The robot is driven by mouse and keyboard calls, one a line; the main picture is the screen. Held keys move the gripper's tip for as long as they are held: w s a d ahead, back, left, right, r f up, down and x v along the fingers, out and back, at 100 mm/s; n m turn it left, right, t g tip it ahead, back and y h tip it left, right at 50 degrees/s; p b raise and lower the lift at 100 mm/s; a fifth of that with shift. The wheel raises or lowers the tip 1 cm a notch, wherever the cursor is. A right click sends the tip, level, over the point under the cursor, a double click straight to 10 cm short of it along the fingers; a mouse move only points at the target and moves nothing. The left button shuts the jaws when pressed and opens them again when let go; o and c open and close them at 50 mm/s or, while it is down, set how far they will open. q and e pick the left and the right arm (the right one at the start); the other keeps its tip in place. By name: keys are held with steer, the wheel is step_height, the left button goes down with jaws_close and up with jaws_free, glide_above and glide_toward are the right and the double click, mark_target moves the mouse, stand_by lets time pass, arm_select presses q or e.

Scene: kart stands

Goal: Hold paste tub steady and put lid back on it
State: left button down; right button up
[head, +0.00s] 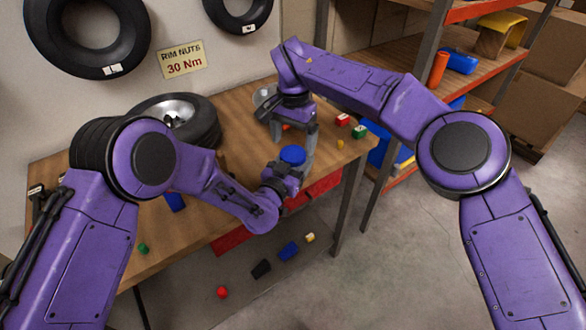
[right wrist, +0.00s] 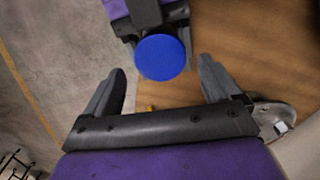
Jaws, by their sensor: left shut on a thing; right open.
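The paste tub (head: 292,155) shows as a blue round shape near the table's front edge, held in my left gripper (head: 287,174). In the right wrist view its top is a flat blue disc (right wrist: 162,57), with my left gripper at its upper side. I cannot tell whether this disc is the lid or the tub itself. No separate lid can be made out. My right gripper (head: 294,144) is open and empty, pointing down over the tub. In the right wrist view its fingers stand apart, on either side of the disc and nearer the camera.
A wheel with tyre (head: 180,118) lies on the wooden table (head: 240,112). A silver dish (right wrist: 272,112) lies near my right gripper. Small red (head: 342,119) and green (head: 359,131) boxes stand to the right. A shelf rack (head: 425,60) stands behind. Several small items lie below the table.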

mark_target(293, 153)
steer(key=shift+f, duration=1.7)
steer(key=shift+c, duration=0.3)
steer(key=c, duration=1)
steer(key=m, duration=0.3)
steer(key=shift+c, duration=0.2)
steer(key=o, duration=1.2)
steer(key=shift+c, duration=0.2)
